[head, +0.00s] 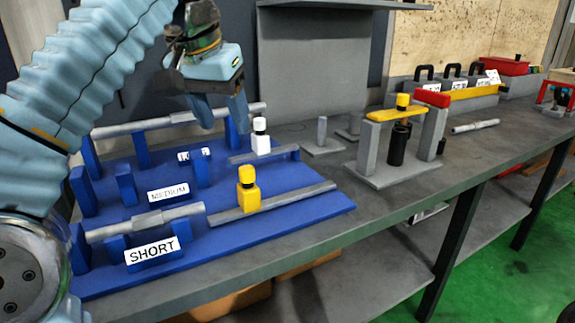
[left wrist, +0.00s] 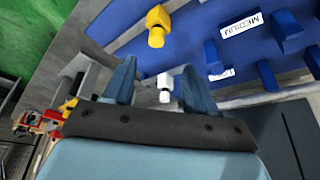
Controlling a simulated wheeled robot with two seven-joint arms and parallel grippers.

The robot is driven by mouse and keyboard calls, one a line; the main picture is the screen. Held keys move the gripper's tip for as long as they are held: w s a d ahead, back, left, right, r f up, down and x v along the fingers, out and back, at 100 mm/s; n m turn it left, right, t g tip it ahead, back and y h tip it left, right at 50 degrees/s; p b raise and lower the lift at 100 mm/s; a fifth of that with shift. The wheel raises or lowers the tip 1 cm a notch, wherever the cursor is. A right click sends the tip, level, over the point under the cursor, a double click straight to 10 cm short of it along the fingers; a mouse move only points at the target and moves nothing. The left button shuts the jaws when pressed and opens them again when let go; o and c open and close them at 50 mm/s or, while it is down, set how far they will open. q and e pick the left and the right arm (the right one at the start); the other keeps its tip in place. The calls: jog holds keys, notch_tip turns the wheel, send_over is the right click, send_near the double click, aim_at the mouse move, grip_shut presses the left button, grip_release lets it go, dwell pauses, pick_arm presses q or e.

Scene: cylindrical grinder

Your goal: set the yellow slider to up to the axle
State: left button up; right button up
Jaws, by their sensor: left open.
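The yellow slider (head: 248,190) stands upright on a grey rail (head: 298,198) of the blue fixture. It also shows in the left wrist view (left wrist: 156,27). A grey stepped axle (head: 147,222) lies on the supports behind the SHORT label, left of the slider, with a gap between them. My left gripper (head: 220,116) is open and empty, above the back of the fixture, apart from the yellow slider. In the left wrist view its fingers (left wrist: 160,68) point toward the fixture, with the white slider (left wrist: 164,85) seen between them. My right gripper is out of view.
The white slider (head: 261,137) stands on the rear rail. A long axle (head: 170,119) lies at the back of the fixture (head: 300,218). Bare table lies between.

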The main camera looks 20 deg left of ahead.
aim_at(245, 169)
pick_arm(q)
jog(key=shift+n, duration=0.3)
jog(key=x, duration=1.3)
jog(key=shift+w+d+f, duration=0.25)
jog(key=shift+w, duration=0.2)
jog(key=shift+c, duration=0.3)
grip_shut()
jog(key=shift+s, duration=0.1)
